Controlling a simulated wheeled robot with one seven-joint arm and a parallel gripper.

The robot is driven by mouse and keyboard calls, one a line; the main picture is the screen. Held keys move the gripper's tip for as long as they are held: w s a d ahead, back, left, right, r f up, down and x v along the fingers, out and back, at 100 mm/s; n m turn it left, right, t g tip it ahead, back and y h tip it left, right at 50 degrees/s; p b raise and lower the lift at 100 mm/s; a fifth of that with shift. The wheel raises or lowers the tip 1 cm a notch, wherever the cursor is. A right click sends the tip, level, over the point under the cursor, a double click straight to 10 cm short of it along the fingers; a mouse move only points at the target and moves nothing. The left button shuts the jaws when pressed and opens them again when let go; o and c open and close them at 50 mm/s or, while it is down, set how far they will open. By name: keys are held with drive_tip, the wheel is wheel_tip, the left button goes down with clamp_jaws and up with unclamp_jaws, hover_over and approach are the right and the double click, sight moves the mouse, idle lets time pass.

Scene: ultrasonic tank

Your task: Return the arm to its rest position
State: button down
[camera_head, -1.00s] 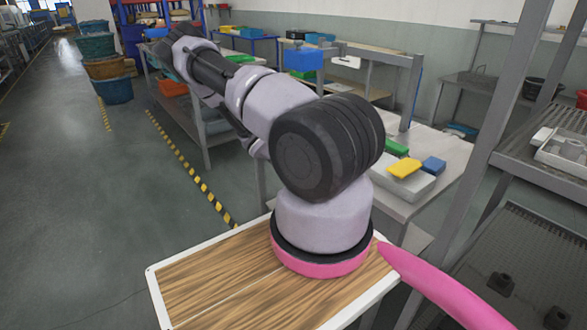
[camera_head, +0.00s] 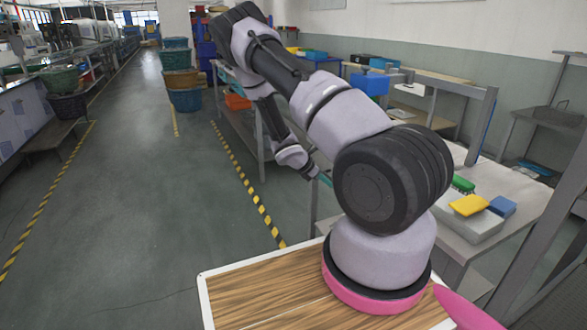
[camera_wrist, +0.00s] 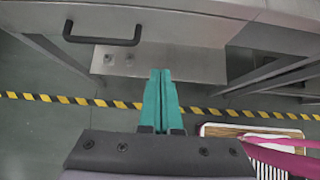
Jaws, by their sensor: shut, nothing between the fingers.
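My gripper (camera_wrist: 160,75) shows in the wrist view with its two teal fingers side by side and touching, nothing between them. It points toward the floor and the side of a metal bench. In the head view my gripper (camera_head: 327,180) is small and partly hidden behind my arm, beside the workbench. My arm rises from my wooden-topped base, bends high, and its forearm hangs down at the middle of the picture.
A metal workbench (camera_head: 515,222) at right bears a grey box with yellow, blue and green pieces. The wrist view shows a dark bench handle (camera_wrist: 103,41) close to my gripper. Stacked tubs (camera_head: 184,78) stand at the back. The floor (camera_head: 120,220) at left is clear.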

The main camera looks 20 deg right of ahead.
drive_tip(key=s+a+r+m+y, duration=0.25)
drive_tip(key=r+m, duration=0.25)
drive_tip(key=r, duration=0.4)
drive_tip(key=s+a+r+m+t+y, duration=0.1)
drive_tip(key=a+r+m, duration=0.3)
drive_tip(key=r, duration=0.6)
drive_tip(key=s+a+r+m+y, duration=0.1)
drive_tip(key=a+r+m+y, duration=0.15)
drive_tip(key=r+m, duration=0.45)
drive_tip(key=s+a+r+m+t+y, duration=0.2)
drive_tip(key=s+a+r+m+t, duration=0.1)
drive_tip(key=s+a+r, duration=0.4)
drive_tip(key=s+a+r+m+t+y, duration=0.2)
drive_tip(key=s+a+r, duration=0.5)
drive_tip(key=s+r, duration=0.5)
wheel_tip(320, 180, up, 3)
drive_tip(key=shift+s+f+m+t+y, duration=0.15)
drive_tip(key=shift+s+m+t+y, duration=0.25)
drive_tip(key=shift+m, duration=0.4)
drive_tip(key=shift+w, duration=0.1)
